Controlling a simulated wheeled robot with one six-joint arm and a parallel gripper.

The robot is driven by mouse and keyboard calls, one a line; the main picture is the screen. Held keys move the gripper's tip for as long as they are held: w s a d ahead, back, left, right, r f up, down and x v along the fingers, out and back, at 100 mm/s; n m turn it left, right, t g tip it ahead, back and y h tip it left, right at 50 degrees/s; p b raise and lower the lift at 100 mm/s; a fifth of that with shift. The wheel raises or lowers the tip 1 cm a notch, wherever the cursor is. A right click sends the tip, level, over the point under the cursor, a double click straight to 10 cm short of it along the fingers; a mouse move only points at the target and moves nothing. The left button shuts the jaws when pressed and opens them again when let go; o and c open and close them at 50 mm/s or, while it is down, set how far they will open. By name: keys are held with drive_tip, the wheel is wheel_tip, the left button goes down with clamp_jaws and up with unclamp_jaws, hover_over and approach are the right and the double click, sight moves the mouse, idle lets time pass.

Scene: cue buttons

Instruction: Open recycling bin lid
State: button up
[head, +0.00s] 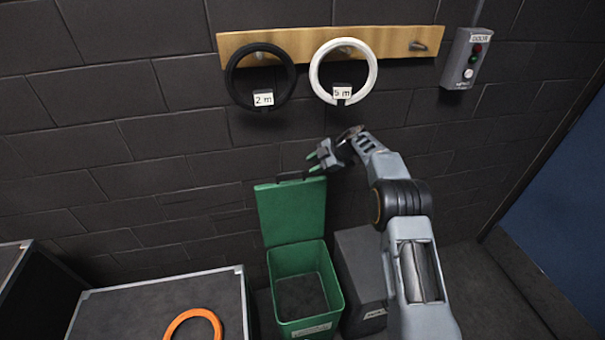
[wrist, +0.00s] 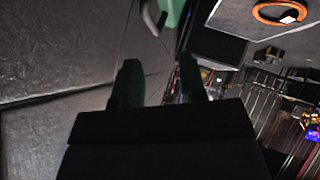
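The green recycling bin (head: 304,285) stands on the floor against the wall, and its inside is visible and looks empty. Its green lid (head: 291,212) is swung up and stands upright at the back of the bin, with a dark handle (head: 290,176) on its top edge. My gripper (head: 312,162) is just above and to the right of the lid's top edge, its green-tipped fingers apart with nothing between them. In the wrist view the two fingers (wrist: 160,85) are also apart, and a green piece (wrist: 171,12) shows at the top, probably the lid.
A dark grey bin (head: 361,265) stands right of the green one. An orange ring (head: 193,326) lies on a grey-edged case (head: 150,300) at lower left. Black (head: 233,84) and white (head: 371,72) rings hang from a wooden rail (head: 290,38). A button box (head: 466,58) is on the wall.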

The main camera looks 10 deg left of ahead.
drive_tip(key=shift+v, duration=2.05)
